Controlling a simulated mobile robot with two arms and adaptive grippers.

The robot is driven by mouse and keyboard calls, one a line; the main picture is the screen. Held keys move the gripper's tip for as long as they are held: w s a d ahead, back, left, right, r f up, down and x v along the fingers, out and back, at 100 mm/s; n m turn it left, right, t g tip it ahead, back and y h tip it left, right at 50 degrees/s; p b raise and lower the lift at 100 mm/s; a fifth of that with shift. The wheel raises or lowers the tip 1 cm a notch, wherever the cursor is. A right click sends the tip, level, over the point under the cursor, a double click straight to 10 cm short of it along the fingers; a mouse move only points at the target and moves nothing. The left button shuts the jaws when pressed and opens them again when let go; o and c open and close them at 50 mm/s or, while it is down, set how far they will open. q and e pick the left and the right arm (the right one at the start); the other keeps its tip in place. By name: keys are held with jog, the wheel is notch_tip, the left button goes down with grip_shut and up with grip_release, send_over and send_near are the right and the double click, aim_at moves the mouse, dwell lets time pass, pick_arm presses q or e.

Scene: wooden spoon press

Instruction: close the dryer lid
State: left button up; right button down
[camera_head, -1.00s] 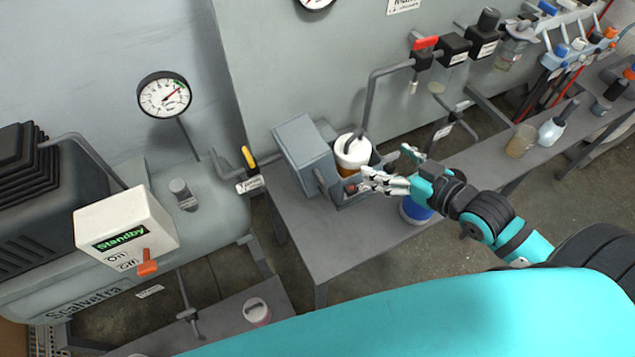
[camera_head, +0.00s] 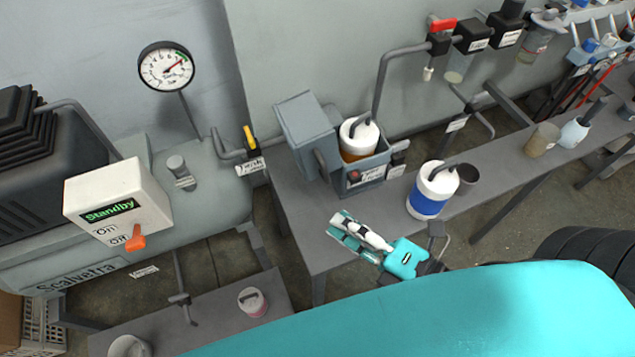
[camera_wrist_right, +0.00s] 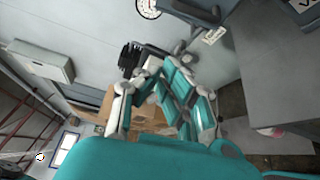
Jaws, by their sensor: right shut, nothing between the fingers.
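A white-capped bottle (camera_head: 359,138) with amber contents stands in the open box. My right gripper (camera_head: 345,230) is shut and empty, below and in front of the dryer, apart from it and over the bench's front part. Its teal and grey fingers show in the right wrist view (camera_wrist_right: 165,92). My left gripper is not in view.
A white bottle with a blue band (camera_head: 432,190) stands right of the dryer, with a dark cup (camera_head: 467,174) beside it. A grey pipe (camera_head: 380,80) comes down behind the dryer. The compressor's control box (camera_head: 118,200) reads Standby. Bare bench (camera_head: 300,215) lies left of my gripper.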

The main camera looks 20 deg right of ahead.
aim_at(312, 145)
jog(key=w+a+p, duration=0.1)
jog(key=w+p, duration=0.2)
jog(key=w, duration=0.6)
jog(key=shift+w+p, duration=0.2)
jog(key=shift+p, duration=0.15)
jog(key=shift+w, duration=0.15)
dwell(0.4)
